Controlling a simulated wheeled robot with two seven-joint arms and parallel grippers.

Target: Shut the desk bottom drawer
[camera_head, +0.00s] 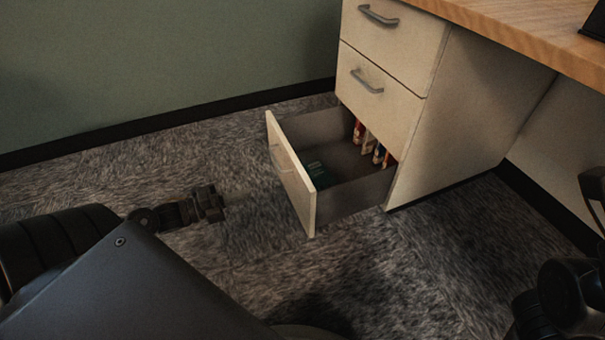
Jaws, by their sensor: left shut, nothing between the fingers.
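The desk's bottom drawer (292,178) is pulled out from the white drawer cabinet (442,150), low above the carpet. Inside lie a dark green item (318,174) and several small red and white items (368,140) towards the back. My left gripper (238,198) is shut and empty, left of the drawer front and apart from it, pointing towards it. My right arm shows in part at the lower right edge; its gripper fingers cannot be made out.
The two upper drawers (380,75) are shut. The wooden desktop (530,28) overhangs the cabinet on the right, with a dark object (594,22) on it. A green wall (150,70) with black skirting stands behind. The grey carpet (240,255) left of the drawer is clear.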

